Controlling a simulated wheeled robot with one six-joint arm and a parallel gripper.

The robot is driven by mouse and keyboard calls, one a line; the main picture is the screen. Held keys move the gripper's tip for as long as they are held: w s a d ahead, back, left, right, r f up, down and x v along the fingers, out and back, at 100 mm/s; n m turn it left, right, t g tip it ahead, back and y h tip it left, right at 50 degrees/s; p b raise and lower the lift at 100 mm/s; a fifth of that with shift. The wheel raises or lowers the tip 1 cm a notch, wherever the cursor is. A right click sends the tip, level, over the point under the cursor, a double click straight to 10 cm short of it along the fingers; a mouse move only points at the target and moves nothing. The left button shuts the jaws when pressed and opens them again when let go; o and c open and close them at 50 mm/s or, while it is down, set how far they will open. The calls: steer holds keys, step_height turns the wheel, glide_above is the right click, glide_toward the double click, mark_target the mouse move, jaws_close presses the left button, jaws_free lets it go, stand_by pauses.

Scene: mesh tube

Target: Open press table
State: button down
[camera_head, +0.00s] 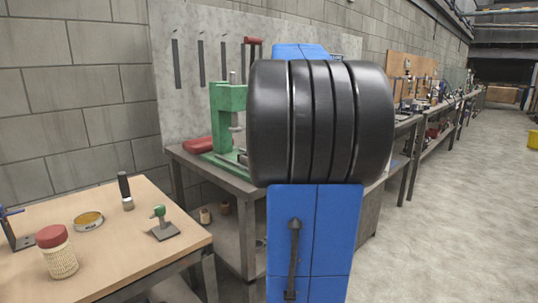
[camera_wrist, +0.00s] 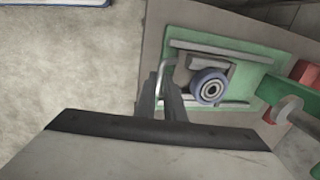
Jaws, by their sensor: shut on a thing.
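The green press (camera_head: 229,100) stands on the grey metal bench, partly hidden behind my own black and blue arm parts. In the wrist view its green base (camera_wrist: 262,70) carries the grey press table (camera_wrist: 185,72), with a purple-rimmed round part like a bearing (camera_wrist: 209,87) on it. A thin bent metal handle (camera_wrist: 159,78) is at the table's left end. My gripper (camera_wrist: 170,88) has its dark fingers at this handle and is shut on it. The exact contact is partly hidden by the fingers. My gripper is hidden in the camera_head view.
The press column with red parts (camera_wrist: 304,72) stands right of the press table. The grey bench (camera_head: 222,177) has a red object (camera_head: 198,145) beside the press. A wooden table (camera_head: 115,235) with a jar and small tools is at the left. Open floor (camera_head: 450,220) lies right.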

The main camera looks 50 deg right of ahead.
steer(key=c, duration=1.8)
jaws_free()
steer(key=shift+c, duration=0.2)
steer(key=s+r, duration=0.3)
steer(key=r, duration=1.4)
steer(key=shift+a+r, duration=0.1)
steer(key=w+a+f+n+t, duration=0.1)
steer(key=a+f+n, duration=0.3)
steer(key=a+f, duration=0.45)
steer(key=w+a+f+n, duration=0.1)
steer(key=a+f+n, duration=0.4)
steer(key=a, duration=0.7)
steer(key=s+a+f+n+t, duration=0.1)
steer(key=s+a+f+n, duration=0.4)
steer(key=a+f, duration=0.3)
steer(key=s+a+f+n, duration=0.5)
steer(key=s+a+f, duration=0.1)
steer(key=f, duration=0.9)
steer(key=shift+a+f+t, duration=0.35)
steer(key=shift+a+t, duration=0.05)
steer(key=shift+a, duration=0.45)
